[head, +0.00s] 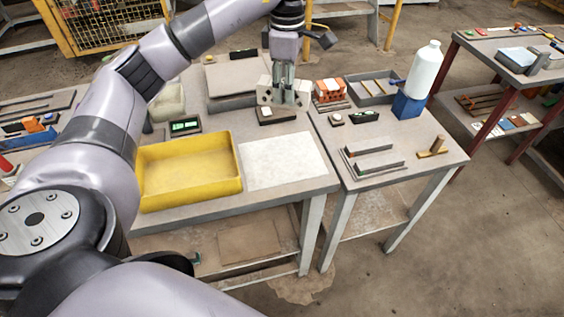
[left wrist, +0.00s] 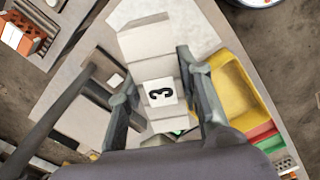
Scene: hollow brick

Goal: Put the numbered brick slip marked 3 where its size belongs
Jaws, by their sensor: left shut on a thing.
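The pale grey brick slip marked 3 (left wrist: 152,45) is in my left gripper (left wrist: 158,88). In the left wrist view a finger lies on each side of it, and the black 3 on a white label faces the camera. In the head view my left gripper (head: 284,84) points down over the back right of the main table, and the pale slip (head: 268,93) shows at its fingertips. A dark, low block (head: 276,117) lies just below; I cannot tell whether the slip touches it. My right gripper is not in view.
A yellow tray (head: 190,199) and a white sheet (head: 284,163) lie at the front of the main table. The right table holds an orange hollow brick (head: 330,89), a grey divided tray (head: 371,99), a white bottle on a blue block (head: 409,105), and low grey bars (head: 378,165).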

